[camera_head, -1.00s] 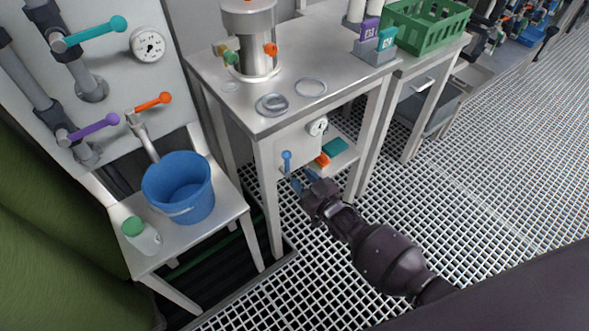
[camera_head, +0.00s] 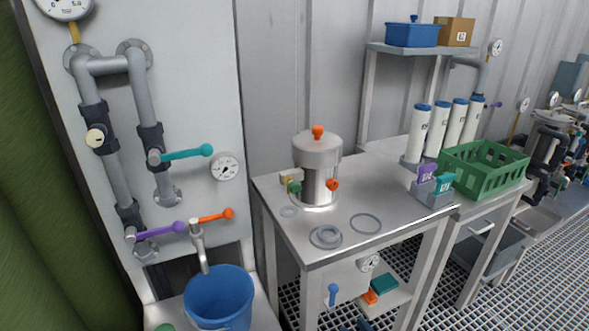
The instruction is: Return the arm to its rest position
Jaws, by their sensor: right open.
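Only the tip of my right gripper (camera_head: 362,325) shows, at the bottom edge of the head view. It is below the steel table, near the blue lever (camera_head: 332,294) on the panel under the tabletop. Its fingers are open; whether they touch the lever I cannot tell. The rest of the right arm is out of view below. My left gripper is not in view.
The steel table (camera_head: 300,238) carries a metal vessel (camera_head: 318,165), rings (camera_head: 326,237), a green crate (camera_head: 484,166) and white cylinders. A blue bucket (camera_head: 218,297) stands left, under a tap. A wall panel has purple, orange and teal levers. Grated floor is open at right.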

